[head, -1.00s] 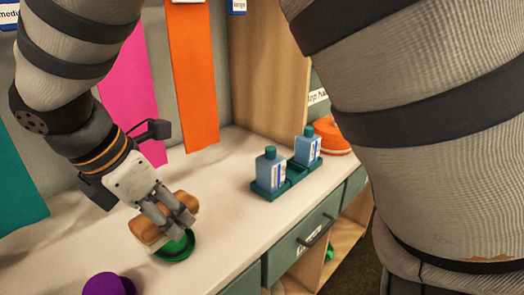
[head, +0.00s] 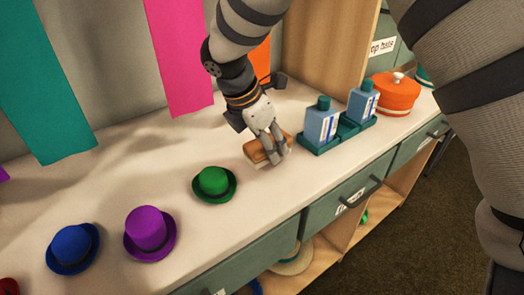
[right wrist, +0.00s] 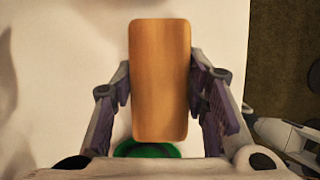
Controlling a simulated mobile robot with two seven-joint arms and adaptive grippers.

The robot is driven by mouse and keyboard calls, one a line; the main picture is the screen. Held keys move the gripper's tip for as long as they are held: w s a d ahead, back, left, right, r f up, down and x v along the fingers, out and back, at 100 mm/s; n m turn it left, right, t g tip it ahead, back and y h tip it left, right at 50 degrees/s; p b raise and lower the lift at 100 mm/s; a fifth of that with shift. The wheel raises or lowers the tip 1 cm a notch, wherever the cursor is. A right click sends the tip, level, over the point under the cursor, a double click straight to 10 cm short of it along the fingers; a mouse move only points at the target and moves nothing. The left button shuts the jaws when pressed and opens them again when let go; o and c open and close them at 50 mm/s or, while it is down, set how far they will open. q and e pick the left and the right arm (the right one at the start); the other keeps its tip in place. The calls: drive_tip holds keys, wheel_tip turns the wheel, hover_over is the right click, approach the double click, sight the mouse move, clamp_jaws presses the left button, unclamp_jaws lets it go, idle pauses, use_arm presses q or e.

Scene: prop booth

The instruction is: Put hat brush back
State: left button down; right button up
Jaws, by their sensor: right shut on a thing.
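The hat brush (head: 257,151), a brown wooden block with a pale underside, is held in my right gripper (head: 276,147). The fingers are shut on its long sides. In the right wrist view the brush (right wrist: 160,78) sits between both fingers. I cannot tell whether it touches the counter or hangs just above it. It is right of the green hat (head: 214,182) and just left of a teal caddy (head: 322,147). The caddy holds two blue bottles (head: 322,122) with a gap between them. My left gripper is not in view.
Purple (head: 149,230) and blue (head: 73,248) hats stand on the white counter (head: 130,170) at left. Drawers (head: 345,195) and open shelves are below the front edge. Coloured strips hang behind.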

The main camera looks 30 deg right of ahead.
drive_tip(key=f, duration=0.3)
drive_tip(key=shift+w+d+f, duration=0.2)
drive_tip(key=shift+f, duration=0.2)
drive_tip(key=shift+r, duration=0.15)
drive_tip(key=o, duration=1.1)
drive_tip(key=shift+f, duration=0.2)
drive_tip(key=v, duration=1.2)
drive_tip(key=shift+r, duration=0.25)
drive_tip(key=shift+f, duration=0.1)
